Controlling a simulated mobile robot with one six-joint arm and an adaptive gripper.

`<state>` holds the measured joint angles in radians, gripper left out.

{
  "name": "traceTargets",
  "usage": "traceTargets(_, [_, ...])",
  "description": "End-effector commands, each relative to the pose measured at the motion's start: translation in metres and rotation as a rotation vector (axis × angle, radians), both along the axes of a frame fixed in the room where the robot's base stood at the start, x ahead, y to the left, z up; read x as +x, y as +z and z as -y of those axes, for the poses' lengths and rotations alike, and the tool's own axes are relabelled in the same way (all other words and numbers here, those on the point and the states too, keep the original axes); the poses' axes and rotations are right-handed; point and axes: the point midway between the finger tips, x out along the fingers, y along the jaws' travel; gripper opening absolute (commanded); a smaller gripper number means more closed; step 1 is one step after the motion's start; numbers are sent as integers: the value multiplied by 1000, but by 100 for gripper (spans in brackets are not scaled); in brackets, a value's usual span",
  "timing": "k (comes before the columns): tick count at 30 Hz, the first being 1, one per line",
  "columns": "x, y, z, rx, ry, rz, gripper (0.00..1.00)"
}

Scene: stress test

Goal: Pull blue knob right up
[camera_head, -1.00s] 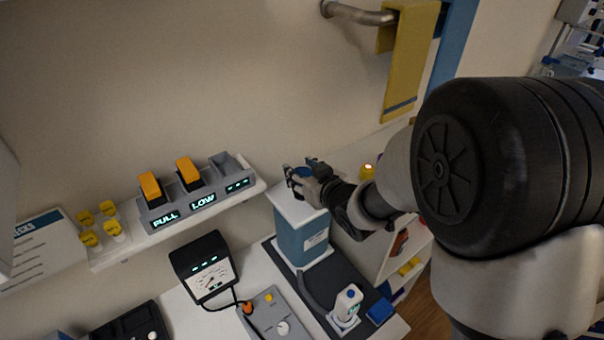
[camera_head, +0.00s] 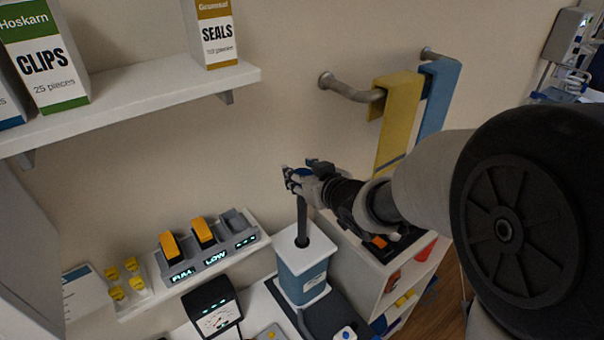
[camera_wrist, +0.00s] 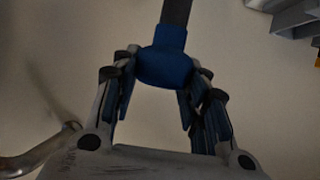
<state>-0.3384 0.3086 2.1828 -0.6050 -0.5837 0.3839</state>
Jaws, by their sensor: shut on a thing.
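The blue knob (camera_wrist: 165,68) sits between the fingers of my gripper (camera_wrist: 160,85) in the wrist view, with a dark rod joined to it. My gripper (camera_head: 300,178) is shut on the knob, which is mostly hidden by the fingers in the head view. The dark rod (camera_head: 302,215) stands upright below my gripper and enters a round hole in the white top of a blue-grey box (camera_head: 302,272). A good length of rod shows above the box.
A panel of orange switches (camera_head: 205,245) with lit displays is on a ledge to the left. A gauge (camera_head: 213,310) stands below it. A wall shelf (camera_head: 150,92) holds boxes at upper left. Yellow and blue towels (camera_head: 400,115) hang on a rail behind my arm.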

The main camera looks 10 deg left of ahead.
Motion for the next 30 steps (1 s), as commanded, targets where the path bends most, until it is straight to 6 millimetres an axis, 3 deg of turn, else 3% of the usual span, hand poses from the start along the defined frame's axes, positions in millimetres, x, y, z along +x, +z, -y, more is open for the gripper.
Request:
traceTargets(1, [2, 8, -1, 11, 0, 15, 0])
traceTargets(8, [3, 10, -2, 13, 0, 19, 0])
traceTargets(9, [3, 10, -2, 13, 0, 19, 43])
traceTargets(15, [2, 7, -1, 9, -1, 13, 57])
traceTargets(18, [2, 6, -1, 7, -1, 11, 62])
traceTargets(30, [-4, 8, 4, 5, -1, 9, 62])
